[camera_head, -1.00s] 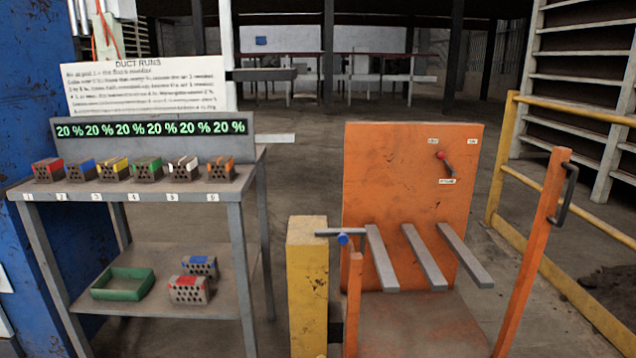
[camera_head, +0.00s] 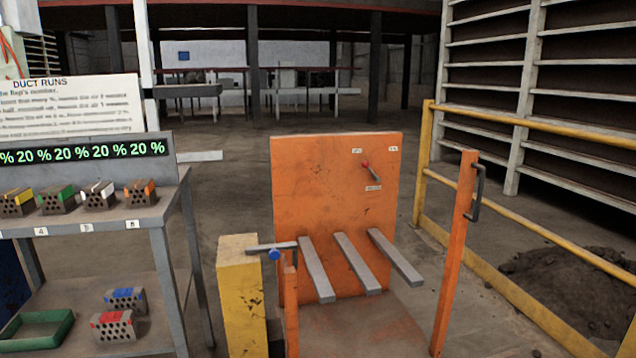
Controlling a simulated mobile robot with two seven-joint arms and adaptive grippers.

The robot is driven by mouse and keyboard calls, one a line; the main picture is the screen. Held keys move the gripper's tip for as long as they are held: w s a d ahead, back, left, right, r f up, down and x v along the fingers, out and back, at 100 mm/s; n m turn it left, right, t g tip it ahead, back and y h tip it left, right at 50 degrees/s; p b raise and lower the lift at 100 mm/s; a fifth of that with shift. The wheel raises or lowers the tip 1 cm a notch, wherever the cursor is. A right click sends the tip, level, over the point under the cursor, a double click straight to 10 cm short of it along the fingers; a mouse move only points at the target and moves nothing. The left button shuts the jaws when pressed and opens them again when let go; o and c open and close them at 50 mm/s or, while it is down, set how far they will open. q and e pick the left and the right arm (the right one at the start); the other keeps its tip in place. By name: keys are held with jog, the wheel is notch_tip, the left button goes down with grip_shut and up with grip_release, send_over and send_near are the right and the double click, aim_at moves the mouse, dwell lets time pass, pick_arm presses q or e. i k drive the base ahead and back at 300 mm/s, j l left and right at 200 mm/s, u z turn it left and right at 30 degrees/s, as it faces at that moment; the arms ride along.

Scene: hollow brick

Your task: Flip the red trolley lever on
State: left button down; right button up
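The red trolley lever (camera_head: 366,164) is a small red-tipped handle on the upper right of the orange trolley's upright panel (camera_head: 320,190). Small white labels sit above and below it, too small to read. The lever tilts up and to the left. Neither of my grippers shows in the head view, and nothing touches the lever.
Grey bars (camera_head: 357,262) stick out from the panel. A yellow post (camera_head: 241,295) with a blue-knobbed bar stands left of the trolley, an orange post with a handle (camera_head: 456,250) right. A grey bench (camera_head: 160,215) with bricks is at left; a yellow railing (camera_head: 520,205) is at right.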

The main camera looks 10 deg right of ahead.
aim_at(364, 164)
jog(key=i+l+u, duration=0.1)
jog(key=l, duration=0.25)
jog(key=i+l+u, duration=0.15)
jog(key=l, duration=0.2)
jog(key=i+l+u, duration=0.1)
jog(key=l, duration=0.3)
jog(key=i+l+u, duration=0.15)
jog(key=l, duration=0.25)
